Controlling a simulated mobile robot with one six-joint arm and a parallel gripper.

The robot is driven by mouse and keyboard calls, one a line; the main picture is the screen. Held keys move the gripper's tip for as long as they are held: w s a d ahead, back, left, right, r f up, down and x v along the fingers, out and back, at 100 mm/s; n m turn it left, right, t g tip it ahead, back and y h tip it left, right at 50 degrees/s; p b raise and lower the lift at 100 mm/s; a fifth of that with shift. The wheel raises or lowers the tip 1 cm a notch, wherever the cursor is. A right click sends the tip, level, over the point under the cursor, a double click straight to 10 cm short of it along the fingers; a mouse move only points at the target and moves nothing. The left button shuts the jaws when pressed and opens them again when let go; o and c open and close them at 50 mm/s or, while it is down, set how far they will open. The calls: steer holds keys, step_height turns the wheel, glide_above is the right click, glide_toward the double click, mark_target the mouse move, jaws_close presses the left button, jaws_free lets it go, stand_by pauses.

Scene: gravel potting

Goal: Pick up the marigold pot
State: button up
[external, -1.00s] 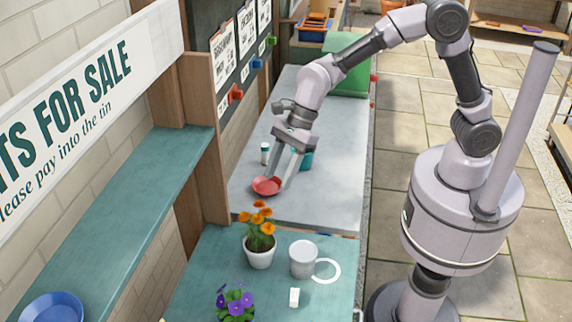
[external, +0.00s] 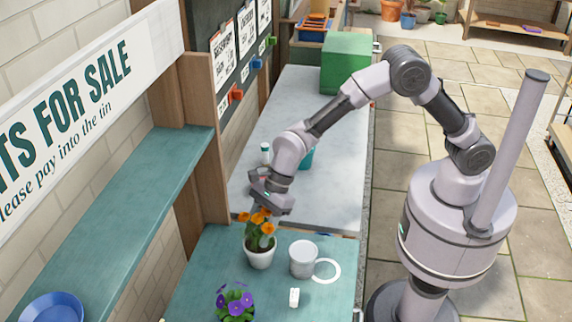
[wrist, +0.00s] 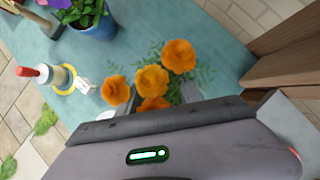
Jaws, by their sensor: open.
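The marigold pot is a white pot (external: 260,258) with orange flowers (external: 262,222) and green leaves, upright on the teal bench in the external view. My gripper (external: 266,206) is at the far side of the plant, at flower height, with its fingertips partly hidden by the blooms. My gripper is open and not holding the pot.
A purple-flowered plant (external: 235,301) is nearer the camera. A wooden post (external: 202,140) is at the left. A teal cup (external: 306,157) stands on the grey bench.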

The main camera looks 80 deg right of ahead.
jaws_close()
stand_by(1.3)
